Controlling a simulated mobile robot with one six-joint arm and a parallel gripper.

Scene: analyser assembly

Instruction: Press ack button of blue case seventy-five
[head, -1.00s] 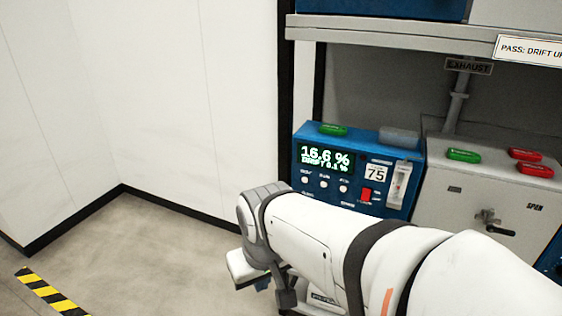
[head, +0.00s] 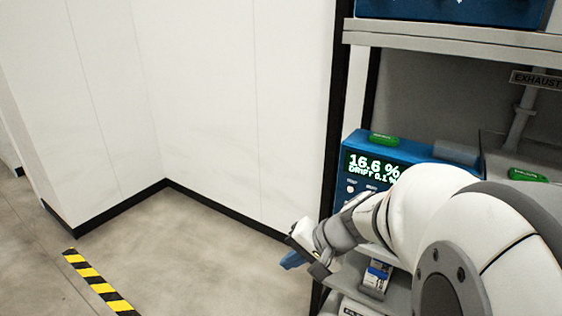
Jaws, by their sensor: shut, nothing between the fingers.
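The blue case (head: 400,150) stands on the shelf, right of centre in the head view. Its lit display (head: 372,166) reads 16.6 % with a drift line below. A small round white button (head: 351,188) shows under the display; its label is too small to read. My arm hides the rest of the front, including the 75 label seen earlier. I cannot tell which button is ack. My gripper (head: 293,260), with blue fingertips, is shut and empty, left of and lower than the case, apart from it.
A green block (head: 384,139) lies on top of the case, another green one (head: 527,174) to its right. A black post (head: 338,120) and upper shelf (head: 450,37) frame the case. Open floor (head: 215,255) lies left, with a striped yellow-black strip (head: 100,285).

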